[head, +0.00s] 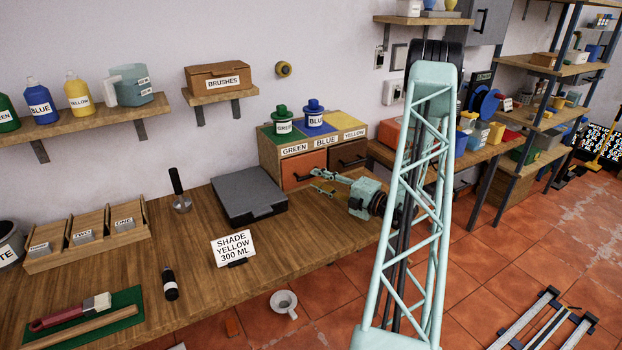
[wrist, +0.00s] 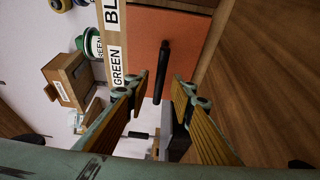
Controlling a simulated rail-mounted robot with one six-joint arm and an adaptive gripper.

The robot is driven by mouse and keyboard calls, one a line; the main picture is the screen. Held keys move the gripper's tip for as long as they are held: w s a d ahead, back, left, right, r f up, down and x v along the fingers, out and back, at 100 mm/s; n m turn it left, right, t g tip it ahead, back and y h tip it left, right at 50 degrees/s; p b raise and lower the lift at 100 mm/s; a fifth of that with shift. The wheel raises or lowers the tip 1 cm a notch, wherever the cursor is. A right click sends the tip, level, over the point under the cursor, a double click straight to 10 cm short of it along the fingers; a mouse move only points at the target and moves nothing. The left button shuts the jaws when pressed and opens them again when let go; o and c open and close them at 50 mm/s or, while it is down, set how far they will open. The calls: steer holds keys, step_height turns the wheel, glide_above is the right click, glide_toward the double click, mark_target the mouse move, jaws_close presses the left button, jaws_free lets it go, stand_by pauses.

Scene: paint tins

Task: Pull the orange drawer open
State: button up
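The orange drawer (head: 303,170) is the left one of two in a wooden cabinet (head: 270,158). Its front looks flush with the cabinet. In the wrist view the orange front (wrist: 150,22) fills the upper middle, with a dark bar handle (wrist: 164,60) on it. My gripper (head: 312,183) is in front of this drawer in the head view. In the wrist view my gripper (wrist: 160,78) is open, with one finger on each side of the handle and gaps visible. Nothing is held. Whether the fingertips reach past the bar is hard to tell.
A brown drawer (head: 347,153) is right of the orange one. Green (head: 283,123) and blue tins (head: 314,116) stand on the cabinet. A dark grey flat box (head: 248,195) lies left of my gripper. The bench front holds a sign (head: 233,247); bare wood surrounds it.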

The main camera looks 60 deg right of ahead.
mark_target(311, 176)
steer(key=shift+w, duration=1.85)
jaws_close()
